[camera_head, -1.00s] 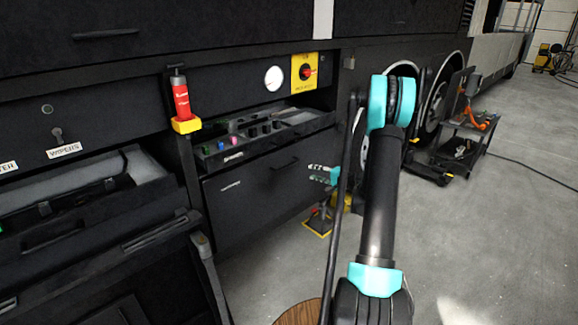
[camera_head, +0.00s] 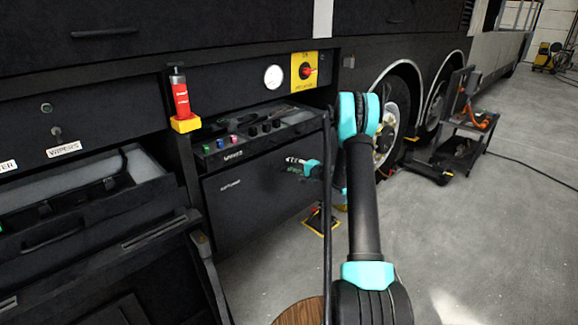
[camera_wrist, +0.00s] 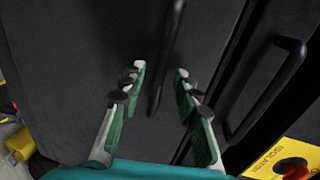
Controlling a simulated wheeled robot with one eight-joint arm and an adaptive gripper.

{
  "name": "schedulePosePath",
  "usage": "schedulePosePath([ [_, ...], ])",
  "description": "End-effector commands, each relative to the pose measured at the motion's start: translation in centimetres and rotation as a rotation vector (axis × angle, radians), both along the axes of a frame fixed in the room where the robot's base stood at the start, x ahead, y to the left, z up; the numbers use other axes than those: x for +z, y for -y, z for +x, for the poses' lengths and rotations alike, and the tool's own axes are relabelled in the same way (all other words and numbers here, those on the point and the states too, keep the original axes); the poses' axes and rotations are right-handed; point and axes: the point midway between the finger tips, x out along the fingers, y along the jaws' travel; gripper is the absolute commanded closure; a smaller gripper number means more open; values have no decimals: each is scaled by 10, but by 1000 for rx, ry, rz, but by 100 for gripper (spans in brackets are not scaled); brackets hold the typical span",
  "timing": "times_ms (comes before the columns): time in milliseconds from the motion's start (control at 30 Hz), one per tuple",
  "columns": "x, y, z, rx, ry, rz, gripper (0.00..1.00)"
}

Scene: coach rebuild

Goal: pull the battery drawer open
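The battery drawer (camera_head: 240,205) is a dark, flat-fronted drawer with a small pale label, low in the bus side, under a pulled-out tray. It looks shut. In the wrist view its dark front (camera_wrist: 85,60) fills the middle, with a black bar handle (camera_wrist: 165,55) running up and down the picture. My gripper (camera_wrist: 161,70) is open, with one green-and-grey finger on each side of the handle. I cannot tell whether the fingers touch it. In the head view my gripper (camera_head: 292,162) is at the drawer's upper right and hides the handle.
The open tray (camera_head: 255,145) with coloured knobs sticks out just above. A second handle (camera_wrist: 270,90) shows at the right of the wrist view. A red extinguisher (camera_head: 180,97) and yellow isolator panel (camera_head: 304,72) are above. Open floor (camera_head: 450,240) lies right, beside a tool cart (camera_head: 460,145).

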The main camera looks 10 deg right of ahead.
Motion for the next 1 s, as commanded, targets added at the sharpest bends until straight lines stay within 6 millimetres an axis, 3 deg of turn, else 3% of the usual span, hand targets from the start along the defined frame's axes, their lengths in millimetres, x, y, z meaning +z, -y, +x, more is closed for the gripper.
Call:
schedulePosePath([
  [200, -5, -13, 17, 1, 0, 0, 68],
  [567, -5, -15, 21, 0, 0, 0, 68],
  [800, -5, -15, 20, 0, 0, 0, 98],
  [1000, -5, -15, 20, 0, 0, 0, 100],
])
